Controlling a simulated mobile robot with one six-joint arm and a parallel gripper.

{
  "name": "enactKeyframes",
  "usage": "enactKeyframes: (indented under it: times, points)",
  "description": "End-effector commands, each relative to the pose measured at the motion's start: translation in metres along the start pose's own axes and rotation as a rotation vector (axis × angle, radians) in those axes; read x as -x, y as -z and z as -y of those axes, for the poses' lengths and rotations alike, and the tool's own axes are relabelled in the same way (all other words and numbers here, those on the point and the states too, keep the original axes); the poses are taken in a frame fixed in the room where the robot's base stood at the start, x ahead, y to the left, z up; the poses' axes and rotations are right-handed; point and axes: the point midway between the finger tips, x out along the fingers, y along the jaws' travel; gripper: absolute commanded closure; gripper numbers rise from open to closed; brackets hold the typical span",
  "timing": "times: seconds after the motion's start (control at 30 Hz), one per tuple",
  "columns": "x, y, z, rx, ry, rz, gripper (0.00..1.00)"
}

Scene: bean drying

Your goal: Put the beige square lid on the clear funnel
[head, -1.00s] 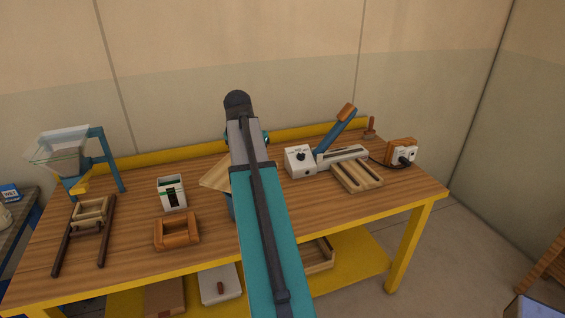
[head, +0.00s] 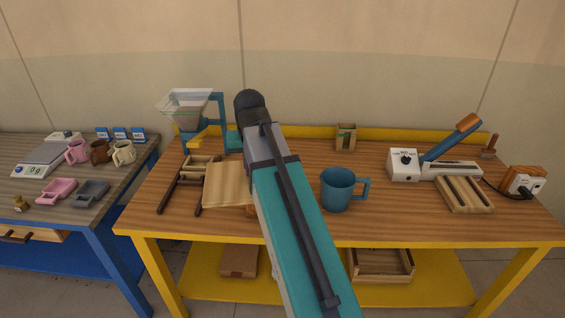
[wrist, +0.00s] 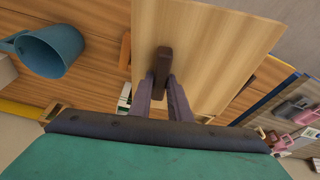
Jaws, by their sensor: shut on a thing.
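The beige square lid (head: 224,186) is in the air above the left part of the wooden bench, partly behind my arm in the head view. In the wrist view, the lid (wrist: 205,50) shows its flat face with a dark brown handle (wrist: 162,62). My gripper (wrist: 163,84) is shut on that handle. The fingers are hidden behind my arm in the head view.
A blue mug (head: 338,190) stands right of my arm. A wooden frame with dark rails (head: 167,192) lies below the funnel. A white sealer (head: 403,165) is at the right. A grey table (head: 60,215) with mugs and a scale (head: 42,158) stands left.

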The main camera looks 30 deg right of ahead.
Motion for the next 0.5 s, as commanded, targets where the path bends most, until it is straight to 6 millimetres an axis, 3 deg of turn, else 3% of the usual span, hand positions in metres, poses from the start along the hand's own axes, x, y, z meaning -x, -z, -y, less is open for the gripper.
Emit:
enactKeyframes:
  times: [0.03, 0.2, 0.5]
  points:
    - [-0.006, -0.008, 0.018, 0.044, 0.013, -0.003, 1.0]
    - [-0.025, -0.032, 0.067, 0.185, 0.053, -0.01, 1.0]
    - [-0.06, -0.06, 0.106, 0.302, 0.086, -0.017, 1.0]
